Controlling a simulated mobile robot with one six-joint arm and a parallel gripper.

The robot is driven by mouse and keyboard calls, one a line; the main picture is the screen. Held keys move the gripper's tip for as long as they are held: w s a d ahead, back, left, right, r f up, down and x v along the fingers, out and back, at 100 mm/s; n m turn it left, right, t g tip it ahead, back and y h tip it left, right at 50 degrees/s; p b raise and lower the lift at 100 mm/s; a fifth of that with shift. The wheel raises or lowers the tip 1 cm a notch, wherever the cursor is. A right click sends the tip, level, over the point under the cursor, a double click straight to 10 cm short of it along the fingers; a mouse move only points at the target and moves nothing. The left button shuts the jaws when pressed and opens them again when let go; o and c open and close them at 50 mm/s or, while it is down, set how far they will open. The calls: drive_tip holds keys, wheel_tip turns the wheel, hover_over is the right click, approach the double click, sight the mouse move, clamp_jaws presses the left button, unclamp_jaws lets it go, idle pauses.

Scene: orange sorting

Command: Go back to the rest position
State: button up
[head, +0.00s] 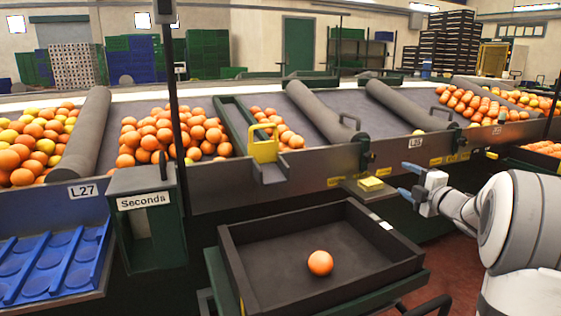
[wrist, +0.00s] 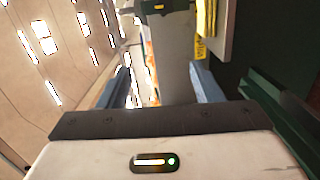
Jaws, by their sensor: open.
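My gripper (head: 408,181) is at the right in the head view, at the end of my white arm. Its two blue fingers are apart and point left, with nothing between them. It is in the air to the right of the black tray, near the front edge of the sorting line. In the wrist view the two fingers (wrist: 160,88) stand apart on either side of a grey surface. One orange (head: 320,262) lies alone in the black tray (head: 290,222).
Several oranges (head: 165,135) lie on the sorting line behind grey dividers (head: 322,112). A yellow block (head: 370,184) sits on a small ledge left of my gripper. A box marked Seconda (head: 148,235) and a blue tray (head: 50,265) are at the left.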

drive_tip(key=s+a+r+m+g+h+p, duration=0.2)
drive_tip(key=s+a+r+m+h+p, duration=0.15)
drive_tip(key=r+m+p, duration=0.4)
drive_tip(key=s+a+r+m+g+h+p, duration=0.2)
drive_tip(key=s+r+m+h+p, duration=0.3)
drive_tip(key=r+p, duration=0.45)
drive_tip(key=s+a+r+m+g+y+p, duration=0.1)
drive_tip(key=s+a+m+g+p, duration=0.2)
drive_tip(key=s+p, duration=0.3)
drive_tip(key=s+a+r+m+g+y+p, duration=0.1)
drive_tip(key=s+a+g+p, duration=0.3)
drive_tip(key=s, duration=0.9)
drive_tip(key=s+a+r+m+g+y+p, duration=0.1)
drive_tip(key=s+a+r+m+g+p, duration=0.1)
drive_tip(key=s+a+p, duration=0.5)
drive_tip(key=s+m+g+p, duration=0.1)
drive_tip(key=s+m, duration=0.1)
drive_tip(key=s, duration=0.1)
drive_tip(key=shift+s+m, duration=0.2)
drive_tip(key=shift+m, duration=0.15)
